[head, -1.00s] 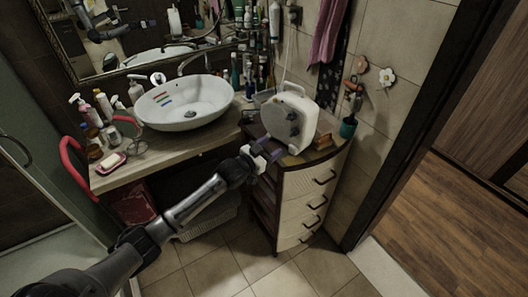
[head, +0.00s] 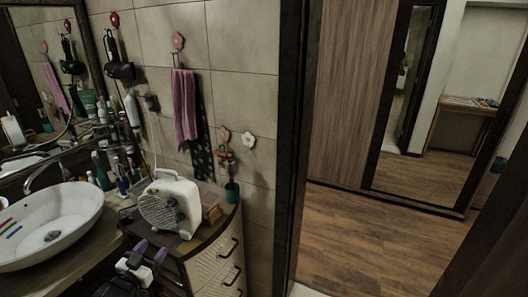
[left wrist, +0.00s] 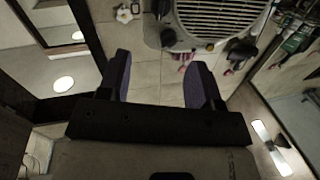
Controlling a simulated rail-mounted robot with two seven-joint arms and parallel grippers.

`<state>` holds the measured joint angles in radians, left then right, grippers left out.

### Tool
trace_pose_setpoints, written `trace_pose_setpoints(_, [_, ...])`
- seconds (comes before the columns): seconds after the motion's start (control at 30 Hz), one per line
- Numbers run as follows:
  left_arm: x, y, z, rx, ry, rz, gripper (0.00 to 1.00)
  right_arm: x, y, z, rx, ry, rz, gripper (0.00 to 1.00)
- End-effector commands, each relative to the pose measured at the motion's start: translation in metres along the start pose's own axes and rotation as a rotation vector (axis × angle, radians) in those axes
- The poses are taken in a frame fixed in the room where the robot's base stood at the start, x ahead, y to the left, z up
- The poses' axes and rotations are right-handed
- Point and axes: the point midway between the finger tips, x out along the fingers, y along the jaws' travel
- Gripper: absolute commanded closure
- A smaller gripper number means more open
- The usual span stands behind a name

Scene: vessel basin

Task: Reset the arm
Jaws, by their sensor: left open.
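My left gripper (head: 150,251) shows at the lower left of the head view, with two purple-grey fingers spread apart and nothing between them. It is in front of the white fan heater (head: 171,207), which stands on top of the drawer cabinet (head: 220,262). In the left wrist view the open fingers (left wrist: 160,78) point towards the heater's grille (left wrist: 222,16) side, with a gap between them and the heater. My right gripper is in neither view.
A white basin (head: 50,225) sits on the counter at the left, with several bottles behind it. A pink towel (head: 184,105) and a hair dryer (head: 118,69) hang on the tiled wall. To the right, a doorway opens onto a clear wooden floor (head: 370,245).

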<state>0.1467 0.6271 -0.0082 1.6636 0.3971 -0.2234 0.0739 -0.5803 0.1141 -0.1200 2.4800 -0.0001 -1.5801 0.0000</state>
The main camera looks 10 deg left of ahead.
Motion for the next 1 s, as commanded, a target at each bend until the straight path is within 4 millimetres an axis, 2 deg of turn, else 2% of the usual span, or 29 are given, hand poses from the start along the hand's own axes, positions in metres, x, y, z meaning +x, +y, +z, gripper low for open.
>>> trace_pose_setpoints(0.17, [-0.001,-0.001,0.017,0.017,-0.107,-0.008,0.41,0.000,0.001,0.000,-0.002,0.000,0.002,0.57])
trace_pose_setpoints(0.3, [-0.010,-0.003,0.046,0.077,-0.331,-0.030,0.41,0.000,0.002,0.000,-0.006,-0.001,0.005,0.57])
trace_pose_setpoints(0.47, [-0.034,0.012,0.039,0.196,-0.550,-0.049,0.41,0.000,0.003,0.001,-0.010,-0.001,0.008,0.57])
trace_pose_setpoints(0.57, [-0.054,0.036,0.026,0.244,-0.648,-0.055,0.41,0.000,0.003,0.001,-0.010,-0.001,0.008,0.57])
trace_pose_setpoints(0.67, [-0.091,0.074,0.025,0.270,-0.753,-0.044,0.41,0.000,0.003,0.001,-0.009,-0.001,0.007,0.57])
trace_pose_setpoints(0.7, [-0.113,0.093,0.029,0.271,-0.799,-0.032,0.41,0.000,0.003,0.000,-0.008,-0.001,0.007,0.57])
trace_pose_setpoints(0.9, [-0.217,0.179,0.048,0.191,-0.927,0.066,0.41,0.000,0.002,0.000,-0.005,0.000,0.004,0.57])
trace_pose_setpoints(1.0, [-0.258,0.210,0.059,0.123,-0.966,0.121,0.41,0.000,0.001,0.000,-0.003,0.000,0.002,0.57])
